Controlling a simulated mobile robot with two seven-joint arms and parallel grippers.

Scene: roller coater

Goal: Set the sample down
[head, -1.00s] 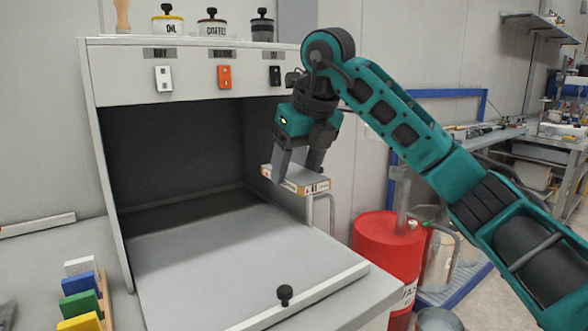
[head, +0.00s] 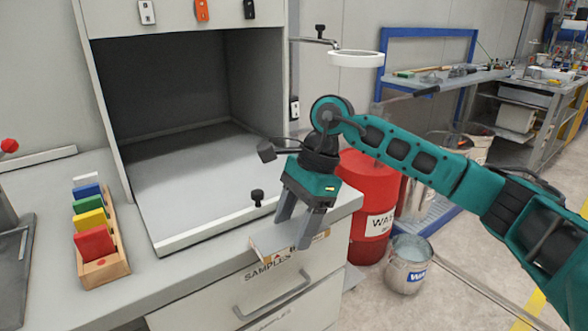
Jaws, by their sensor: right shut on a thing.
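The sample is a flat, light grey panel or box (head: 268,240) with a tan and orange printed edge. My right gripper (head: 293,231) is shut on it, pointing down, with its fingers over the sample's right part. The sample shows in front of the worktop's front edge, overlapping the drawer front (head: 232,318) marked "SAMPLES". I cannot tell whether it touches anything below. The open cabinet bay (head: 200,172), with a bare grey floor, lies behind and to the left of the gripper. My left gripper is not in view.
A wooden rack (head: 112,268) with several coloured blocks stands on the worktop at left. A dark metal tray (head: 12,268) is at the far left. A red waste drum (head: 368,190) and a metal bucket (head: 408,264) stand right of the cabinet. A white ring lamp (head: 356,59) hangs above.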

